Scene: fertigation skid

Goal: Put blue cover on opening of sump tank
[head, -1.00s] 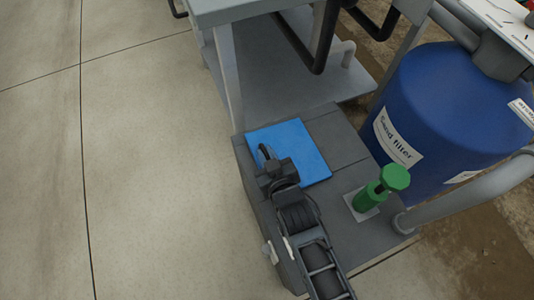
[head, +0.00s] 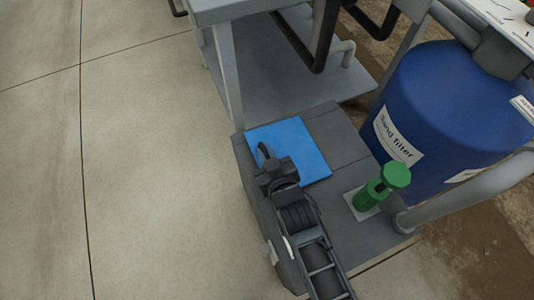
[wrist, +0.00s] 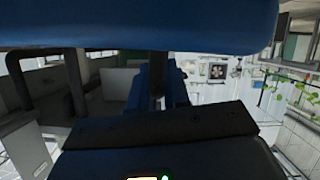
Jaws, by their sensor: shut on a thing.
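The blue cover (head: 296,146) is a flat square plate in the head view. It lies flat on, or just above, the grey top of the sump tank (head: 340,135); I cannot tell if there is a gap. My gripper (head: 266,156) is at the cover's left part and is shut on it, with the fingertips partly hidden by my wrist. In the wrist view the cover (wrist: 130,25) fills the top edge as a dark blue band. The tank opening is not visible; whatever lies under the cover is hidden.
A green valve or handle (head: 395,176) stands on the tank top to the right of my arm. The blue sand filter (head: 450,110) is behind it on the right. A grey bench frame (head: 230,80) rises behind the tank. Open concrete floor (head: 140,200) lies to the left.

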